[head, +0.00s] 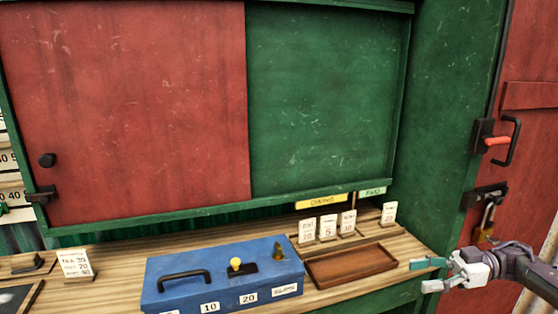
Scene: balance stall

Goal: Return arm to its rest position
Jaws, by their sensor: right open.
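My right gripper (430,274) is at the lower right of the head view, at the end of my grey right arm (520,262). Its teal-tipped fingers point left and are apart, with nothing between them. It is near the right end of the wooden counter (415,247), to the right of a brown tray (350,277). I cannot tell whether it touches the counter edge. My left gripper is not in view.
A blue box (215,293) with a black handle and yellow knob stands on the counter. Several white cards (328,228) stand behind the tray. A red door (534,62) with latch and padlock (487,220) is at right. A red panel (130,110) covers the cabinet's left half.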

